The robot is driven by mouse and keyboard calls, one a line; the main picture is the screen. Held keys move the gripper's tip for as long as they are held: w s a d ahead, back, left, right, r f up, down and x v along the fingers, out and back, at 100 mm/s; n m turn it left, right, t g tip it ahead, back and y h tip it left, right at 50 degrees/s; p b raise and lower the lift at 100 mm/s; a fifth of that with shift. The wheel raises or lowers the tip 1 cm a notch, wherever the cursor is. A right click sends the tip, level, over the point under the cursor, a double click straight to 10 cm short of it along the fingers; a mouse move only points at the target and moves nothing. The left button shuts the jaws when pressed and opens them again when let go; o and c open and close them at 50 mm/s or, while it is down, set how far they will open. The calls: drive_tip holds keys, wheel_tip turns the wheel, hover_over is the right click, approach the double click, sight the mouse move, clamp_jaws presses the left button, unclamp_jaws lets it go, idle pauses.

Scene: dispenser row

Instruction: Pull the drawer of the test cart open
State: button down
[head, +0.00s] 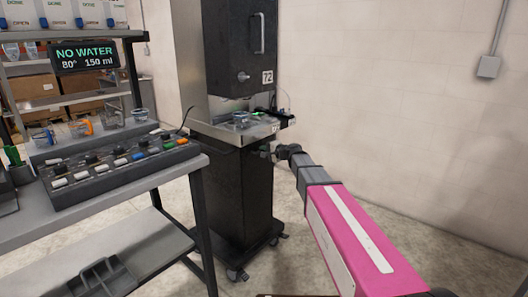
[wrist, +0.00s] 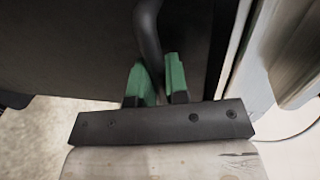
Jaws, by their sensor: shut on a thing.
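The black test cart (head: 240,195) stands on casters against the wall, right of the grey bench. My gripper (head: 268,152) reaches in from the right at the upper right side of the cart, just below its metal top. In the wrist view, the green fingers of my gripper (wrist: 158,78) are shut on a dark curved handle (wrist: 148,30) in front of a dark panel (wrist: 70,45). The handle's lower end is hidden between the fingers. The drawer's outline is hard to make out in the head view, and I cannot tell whether it is open.
A black unit (head: 235,50) with a silver handle and a 72 label stands above the cart top, which holds small items. The bench at left carries a button panel (head: 115,160) and a "NO WATER" display (head: 86,56). Bare floor lies right of the cart.

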drive_tip(key=f+v, duration=0.2)
drive_tip(key=v, duration=1.1)
drive_tip(key=f+v, duration=0.3)
drive_tip(key=v, duration=1)
drive_tip(key=shift+s+d, duration=0.35)
drive_tip(key=shift+d, duration=0.2)
drive_tip(key=c, duration=1.1)
unclamp_jaws()
drive_tip(key=shift+c, duration=0.2)
drive_tip(key=v, duration=1)
drive_tip(key=shift+s+d, duration=0.2)
drive_tip(key=shift+d, duration=0.15)
